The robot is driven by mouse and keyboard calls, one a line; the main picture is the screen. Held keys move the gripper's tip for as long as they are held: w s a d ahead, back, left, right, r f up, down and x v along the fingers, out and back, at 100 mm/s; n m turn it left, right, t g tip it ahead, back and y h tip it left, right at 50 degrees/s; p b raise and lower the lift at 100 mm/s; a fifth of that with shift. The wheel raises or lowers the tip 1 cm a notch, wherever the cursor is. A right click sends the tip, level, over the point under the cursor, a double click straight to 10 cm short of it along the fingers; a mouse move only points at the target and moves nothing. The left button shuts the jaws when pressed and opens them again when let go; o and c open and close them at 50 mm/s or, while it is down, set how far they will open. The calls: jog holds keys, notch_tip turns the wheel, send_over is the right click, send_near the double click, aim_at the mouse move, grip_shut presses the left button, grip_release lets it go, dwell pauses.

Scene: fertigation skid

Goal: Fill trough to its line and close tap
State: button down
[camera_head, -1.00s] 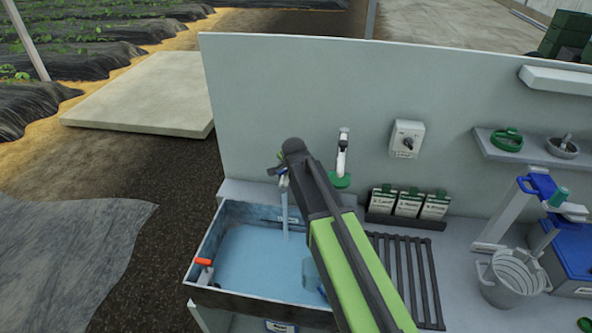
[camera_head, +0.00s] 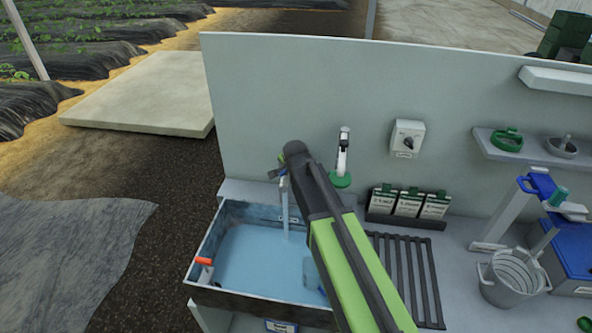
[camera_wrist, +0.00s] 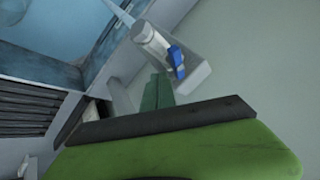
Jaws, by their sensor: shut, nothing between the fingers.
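The trough (camera_head: 262,298) stands at the left end of the bench, with blue water (camera_head: 255,262) in it. A thin stream (camera_head: 285,215) runs from the tap (camera_head: 283,183) into the trough, and it also shows in the wrist view (camera_wrist: 118,10). The tap's blue lever (camera_wrist: 177,60) shows clearly in the wrist view, on the pale tap body (camera_wrist: 151,38). My gripper's green fingers (camera_wrist: 157,92) are shut and empty, just short of the lever, with no clear contact. I cannot make out the fill line.
An orange-topped fitting (camera_head: 204,262) sits at the trough's left wall. A white-and-green dispenser (camera_head: 343,160) is right of the tap. Several labelled packets (camera_head: 410,202) stand behind a dark rack (camera_head: 405,265). A grey bucket (camera_head: 512,278) stands at right. The back panel (camera_head: 290,90) limits room behind.

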jog(key=s+d+r+p, duration=0.4)
jog(key=s+r+p, duration=0.3)
jog(key=r+p, duration=0.1)
jog(key=c, duration=2)
grip_release()
jog(key=shift+o, duration=1)
jog(key=shift+s+d+f, duration=0.1)
jog(key=shift+s+f, duration=0.05)
jog(key=shift+s, duration=0.1)
jog(key=o, duration=0.5)
jog(key=shift+w+a+f+n+g+h, duration=0.2)
jog(key=shift+w+a+f+g, duration=0.1)
jog(key=shift+f+g, duration=0.25)
jog(key=shift+w+a+f+n+g+h, duration=0.15)
jog(key=shift+w+f+n+g, duration=0.1)
jog(key=shift+f+g, duration=0.3)
jog(key=n+g+p, duration=0.1)
jog(key=g+p, duration=0.4)
send_near(286, 171)
jog(key=shift+w+r, duration=0.1)
jog(key=shift+w, duration=0.8)
jog(key=shift+s, duration=0.3)
notch_tip(286, 171, down, 11)
jog(key=b, duration=1)
jog(key=shift+b, duration=0.35)
